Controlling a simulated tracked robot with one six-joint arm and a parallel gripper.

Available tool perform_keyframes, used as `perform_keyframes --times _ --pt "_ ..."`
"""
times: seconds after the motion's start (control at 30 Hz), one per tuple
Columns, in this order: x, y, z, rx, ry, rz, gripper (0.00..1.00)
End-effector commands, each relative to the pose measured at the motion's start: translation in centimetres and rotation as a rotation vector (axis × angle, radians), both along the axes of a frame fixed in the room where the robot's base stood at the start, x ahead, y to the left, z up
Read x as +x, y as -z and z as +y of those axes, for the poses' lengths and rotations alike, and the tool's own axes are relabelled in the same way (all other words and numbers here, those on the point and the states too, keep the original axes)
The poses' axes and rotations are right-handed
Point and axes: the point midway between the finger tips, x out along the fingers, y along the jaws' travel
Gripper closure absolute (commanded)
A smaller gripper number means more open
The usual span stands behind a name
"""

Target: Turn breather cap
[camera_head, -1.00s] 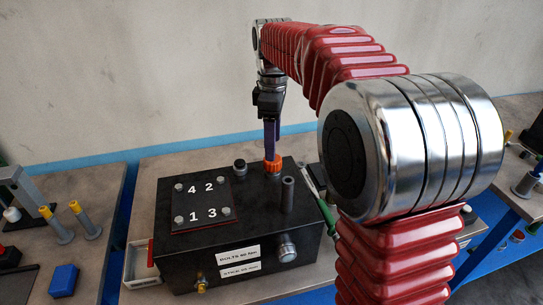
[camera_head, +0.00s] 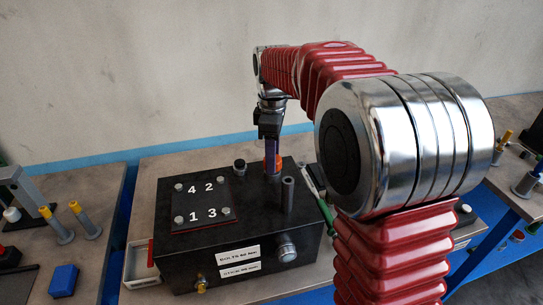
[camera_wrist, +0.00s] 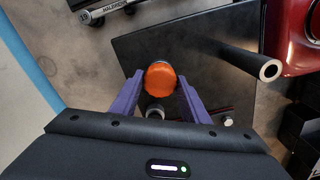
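The orange breather cap (camera_head: 279,161) is on top of the black box (camera_head: 190,250), near its back right. In the head view it is mostly hidden by my gripper (camera_head: 272,170), which points down at it. In the wrist view the round orange cap (camera_wrist: 160,77) shows between the tips of my two purple fingers (camera_wrist: 159,84). One finger stands on each side, with narrow gaps apparent between fingers and cap. My gripper looks open around the cap, not clamped on it. Exact finger depth beside the cap is hard to tell.
A dark upright tube (camera_head: 288,195) rises from the box close to the cap's front right. A small black knob (camera_head: 239,166) and a numbered plate (camera_head: 202,204) with bolts lie to the left. A green-handled tool (camera_head: 326,213) is beside the box.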

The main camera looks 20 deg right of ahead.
Motion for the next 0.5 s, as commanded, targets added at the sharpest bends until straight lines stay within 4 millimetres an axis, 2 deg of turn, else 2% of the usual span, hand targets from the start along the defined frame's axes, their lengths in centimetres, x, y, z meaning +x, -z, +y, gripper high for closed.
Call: perform_keyframes --times 0.03,0.33,0.5 --pt "0.00 -0.01 0.00 0.000 0.000 0.000 0.62" --pt "0.01 -0.02 -0.02 0.000 0.000 -0.001 0.83" --pt "0.03 -0.03 0.13 0.001 0.005 0.000 0.83"
